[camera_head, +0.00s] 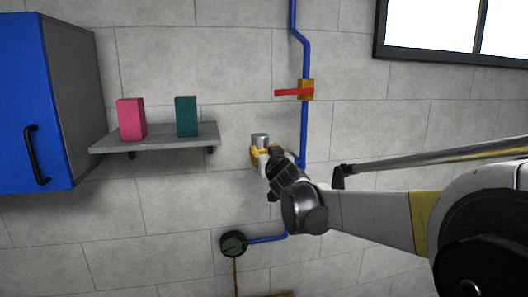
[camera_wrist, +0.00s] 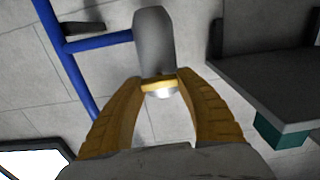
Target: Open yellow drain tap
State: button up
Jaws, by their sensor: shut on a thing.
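The yellow drain tap handle (camera_wrist: 158,84) is a short yellow bar between my fingertips in the wrist view. It crosses a grey rounded cylinder (camera_wrist: 153,42), with a bright metal end (camera_wrist: 163,94) just below the bar. My gripper (camera_wrist: 160,78) has both yellow fingers closed in on the handle's two ends. In the head view my gripper (camera_head: 262,156) is at the wall, left of the blue pipe, with the grey cylinder (camera_head: 260,138) just above it. My gripper and arm hide most of the tap there.
A blue pipe (camera_head: 304,130) runs up the wall, with a red-handled valve (camera_head: 295,92) higher up. A grey shelf (camera_head: 160,140) holds a pink block (camera_head: 131,119) and a green block (camera_head: 186,116). A blue cabinet (camera_head: 25,105) is far left. A round black gauge (camera_head: 232,243) is below.

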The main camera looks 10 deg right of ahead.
jog(key=n+b, duration=0.1)
jog(key=n, duration=0.2)
jog(key=shift+a+f+b, duration=0.1)
jog(key=shift+b, duration=0.3)
jog(key=n+b, duration=0.2)
jog(key=n, duration=0.2)
jog(key=shift+n, duration=0.4)
jog(key=n+b, duration=0.1)
jog(key=n, duration=0.3)
jog(key=shift+a, duration=0.1)
jog(key=shift+n+b, duration=0.65)
jog(key=shift+n, duration=1.45)
jog(key=o, duration=1.2)
jog(key=shift+w+f, duration=0.1)
